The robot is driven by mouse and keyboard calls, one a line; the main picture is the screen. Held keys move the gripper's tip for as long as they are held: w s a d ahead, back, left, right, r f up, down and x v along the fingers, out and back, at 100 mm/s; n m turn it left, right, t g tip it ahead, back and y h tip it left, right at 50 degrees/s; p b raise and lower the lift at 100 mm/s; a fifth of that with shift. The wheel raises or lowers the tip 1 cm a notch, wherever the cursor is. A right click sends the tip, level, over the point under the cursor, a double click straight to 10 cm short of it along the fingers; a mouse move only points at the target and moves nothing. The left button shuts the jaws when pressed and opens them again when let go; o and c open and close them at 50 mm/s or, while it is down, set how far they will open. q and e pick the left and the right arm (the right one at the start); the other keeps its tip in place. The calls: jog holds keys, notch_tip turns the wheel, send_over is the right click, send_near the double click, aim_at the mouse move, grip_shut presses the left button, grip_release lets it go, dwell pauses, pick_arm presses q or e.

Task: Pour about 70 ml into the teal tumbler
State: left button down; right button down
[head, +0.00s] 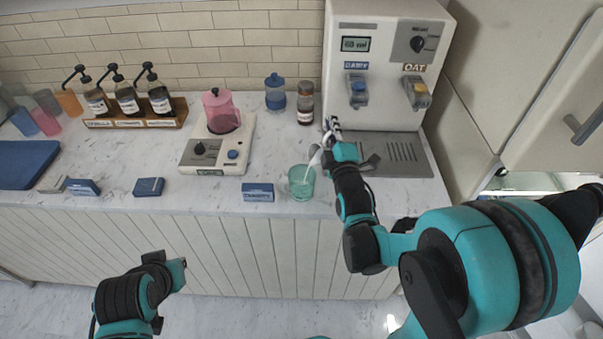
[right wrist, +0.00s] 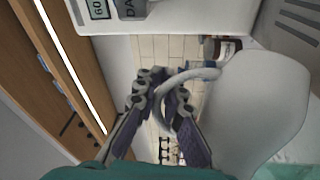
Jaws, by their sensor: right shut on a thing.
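The teal tumbler (head: 301,184) stands upright near the counter's front edge. My right gripper (head: 332,132) is above and to the right of it. In the right wrist view my right gripper (right wrist: 160,92) is shut on the curved handle of a white pitcher (right wrist: 262,105). The pitcher looks tilted. In the head view my wrist mostly hides it, and a thin white shape runs down toward the tumbler; I cannot tell whether it is liquid or pitcher. The level in the tumbler is unclear. My left arm is low at the left; its fingers do not show.
The drink dispenser (head: 385,60) with its drip tray (head: 405,155) stands right of my right gripper. A pink pitcher (head: 221,108) sits on a white machine (head: 200,160). A blue-lidded jar (head: 275,95) and brown jar (head: 305,103) stand behind. A blue sign (head: 258,192) is left of the tumbler.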

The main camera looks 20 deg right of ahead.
pick_arm(q)
jog(key=shift+w, duration=0.3)
pick_arm(e)
jog(key=shift+s+a+r+n, duration=0.15)
jog(key=shift+a+r+n, duration=0.3)
jog(key=shift+n, duration=0.15)
pick_arm(q)
jog(key=shift+a, duration=0.1)
jog(key=shift+s+a+f, duration=0.15)
jog(key=shift+s+a, duration=0.15)
jog(key=shift+a, duration=0.05)
pick_arm(e)
jog(key=shift+s+a+r+n+t, duration=0.15)
jog(key=shift+a+n+t, duration=0.15)
jog(key=shift+a, duration=0.15)
jog(key=shift+a+y, duration=0.1)
jog(key=shift+y, duration=0.2)
pick_arm(q)
jog(key=shift+s+a+f, duration=0.1)
jog(key=shift+s+a, duration=0.1)
jog(key=shift+a, duration=0.1)
pick_arm(e)
jog(key=shift+s+a+r+n, duration=0.15)
jog(key=shift+a+n, duration=0.15)
